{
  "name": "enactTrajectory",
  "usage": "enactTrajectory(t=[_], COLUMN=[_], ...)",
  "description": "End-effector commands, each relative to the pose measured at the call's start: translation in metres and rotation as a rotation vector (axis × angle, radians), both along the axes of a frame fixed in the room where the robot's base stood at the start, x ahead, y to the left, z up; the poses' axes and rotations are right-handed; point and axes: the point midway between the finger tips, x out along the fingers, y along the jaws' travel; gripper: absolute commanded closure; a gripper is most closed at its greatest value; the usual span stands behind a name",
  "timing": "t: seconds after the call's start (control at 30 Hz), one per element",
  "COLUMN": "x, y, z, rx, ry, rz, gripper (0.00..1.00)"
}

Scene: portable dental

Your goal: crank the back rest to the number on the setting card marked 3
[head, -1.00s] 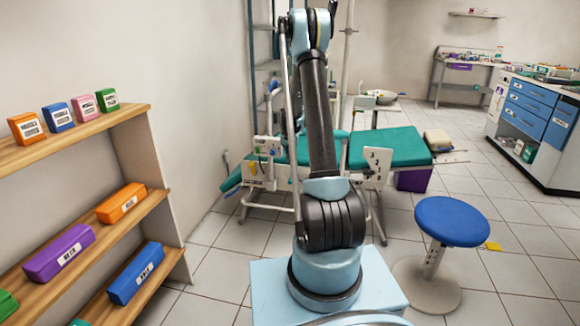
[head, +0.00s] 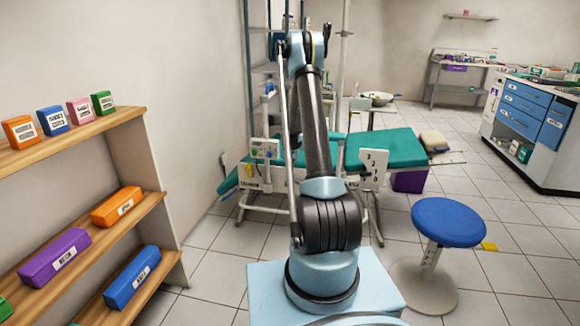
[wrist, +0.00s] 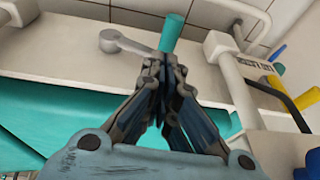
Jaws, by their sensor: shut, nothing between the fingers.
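The dental chair with teal cushions (head: 390,148) stands beyond my arm in the head view. A white panel with dark marks (head: 374,168) hangs at its near side; the marks are too small to read. In the wrist view, a grey crank arm (wrist: 125,43) with a teal grip (wrist: 172,32) sits on the white chair frame (wrist: 70,62). My gripper (wrist: 165,68) is shut and empty, its fingertips just below the teal grip in the picture. I cannot tell whether they touch. My gripper is hidden in the head view. I cannot make out a card marked 3.
A wooden shelf (head: 150,120) with several labelled coloured boxes stands at the left. A blue stool (head: 448,222) is at the right, before a blue-drawer cabinet (head: 525,112). White tubes (wrist: 237,85) and a black hose (wrist: 285,100) lie right of my gripper.

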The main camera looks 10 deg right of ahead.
Motion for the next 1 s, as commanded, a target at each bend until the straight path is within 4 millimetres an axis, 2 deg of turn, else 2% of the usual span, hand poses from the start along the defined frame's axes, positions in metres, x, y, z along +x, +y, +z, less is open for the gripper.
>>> enactTrajectory(t=[0.1,0.3,0.83,1.0], x=[0.002,0.003,0.004,0.007], y=[0.002,0.006,0.008,0.016], z=[-0.017,-0.035,-0.042,-0.051], rx=[0.0,0.0,0.0,0.001], ry=[0.0,0.0,0.0,0.0], rz=[0.001,0.001,0.001,0.001], gripper=[1.0,1.0,1.0,1.0])
